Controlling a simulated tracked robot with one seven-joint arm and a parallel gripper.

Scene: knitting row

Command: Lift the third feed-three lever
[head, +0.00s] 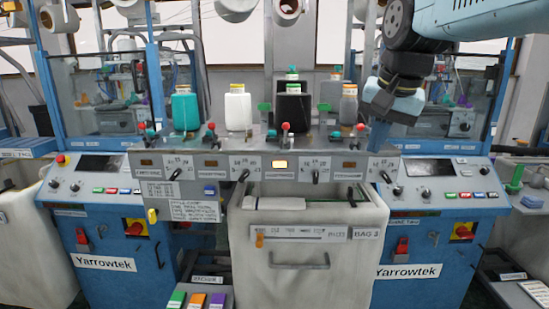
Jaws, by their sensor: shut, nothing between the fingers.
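An amber lamp (279,164) is lit between the middle levers. My gripper (380,133) is shut and empty, pointing down near the panel's right end, apart from the third lever by a short distance.
A white bin (300,265) is below the panel. Blue Yarrowtek consoles (105,262) (408,254) flank it.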

